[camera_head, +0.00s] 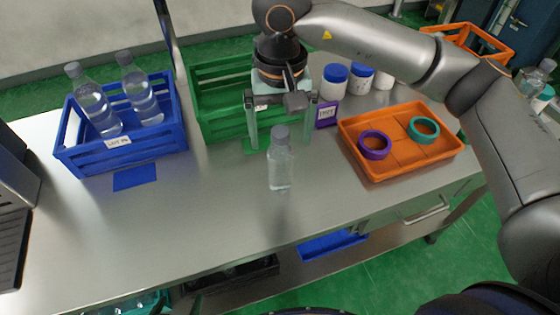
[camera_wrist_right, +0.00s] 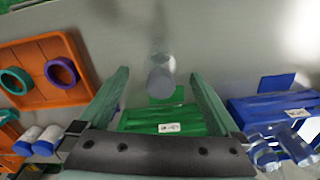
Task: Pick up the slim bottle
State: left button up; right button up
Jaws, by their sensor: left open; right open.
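The slim bottle (camera_head: 280,166), clear with a grey cap, stands upright on the steel table in the head view. In the right wrist view its cap (camera_wrist_right: 160,80) shows between the fingers. My right gripper (camera_head: 281,147) is open, its fingers pointing down on either side of the bottle's top. In the right wrist view the right gripper (camera_wrist_right: 159,74) has a gap on both sides of the cap. I cannot tell whether the bottle is fully between the fingertips or just beyond them. My left gripper is not in view.
A blue crate (camera_head: 122,152) with two clear bottles stands at the left. A green crate (camera_head: 215,100) is behind my right gripper. An orange tray (camera_head: 400,165) with a purple ring and a teal ring lies at the right. White jars with blue lids stand behind it. The table's front is clear.

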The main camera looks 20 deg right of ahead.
aim_at(280, 150)
jog(key=shift+w+f+p, duration=0.15)
jog(key=shift+f+p, duration=0.1)
jog(key=shift+f, duration=1.1)
jog(key=shift+w+f+p, duration=0.1)
jog(key=shift+f+p, duration=0.1)
jog(key=shift+f, duration=1.15)
jog(key=shift+r, duration=0.1)
grip_shut()
